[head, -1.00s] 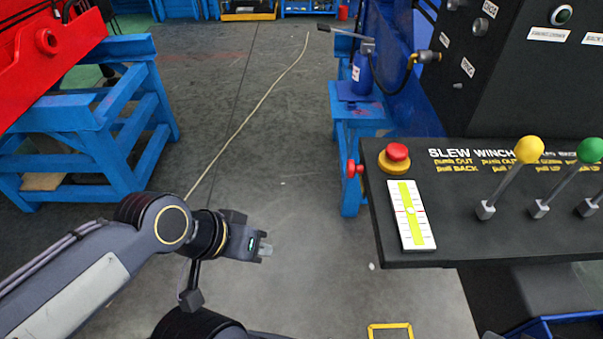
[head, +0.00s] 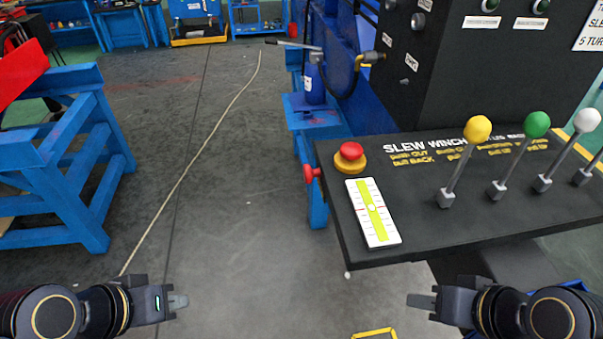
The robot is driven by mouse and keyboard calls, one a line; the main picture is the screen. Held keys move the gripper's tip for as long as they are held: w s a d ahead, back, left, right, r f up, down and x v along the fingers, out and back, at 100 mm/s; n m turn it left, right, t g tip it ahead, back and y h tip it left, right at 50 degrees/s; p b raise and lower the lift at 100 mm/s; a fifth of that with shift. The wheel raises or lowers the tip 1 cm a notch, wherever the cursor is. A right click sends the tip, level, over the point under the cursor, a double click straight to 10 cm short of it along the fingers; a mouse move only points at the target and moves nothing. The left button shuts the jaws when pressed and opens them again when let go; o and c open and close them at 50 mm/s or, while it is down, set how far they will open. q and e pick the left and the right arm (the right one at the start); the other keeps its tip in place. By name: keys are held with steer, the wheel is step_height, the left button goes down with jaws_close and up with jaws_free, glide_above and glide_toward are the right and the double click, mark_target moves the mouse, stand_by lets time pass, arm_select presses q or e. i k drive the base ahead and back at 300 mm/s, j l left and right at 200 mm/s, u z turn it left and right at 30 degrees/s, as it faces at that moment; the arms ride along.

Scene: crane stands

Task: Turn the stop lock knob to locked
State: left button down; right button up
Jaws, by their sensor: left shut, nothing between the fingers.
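A small red knob (head: 311,173) sticks out from the left edge of the black lever console (head: 420,230). No readable label shows which of these is the stop lock knob, and no locked mark is legible. My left gripper (head: 178,301) is shut and empty over the floor at lower left, well apart from the console. My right gripper (head: 421,301) looks shut and empty, in front of the console's near edge and touching nothing.
Levers with yellow (head: 477,129), green (head: 537,124) and white (head: 587,119) balls rise from the console. A black cabinet (head: 450,70) with small knobs stands behind. A blue stand (head: 317,125) is beside the console. The floor (head: 230,220) in the middle is open.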

mark_target(308, 173)
steer(key=k, duration=0.5)
steer(key=k+j+z, duration=0.1)
steer(key=z, duration=1.35)
steer(key=j+z, duration=0.1)
steer(key=j, duration=2.75)
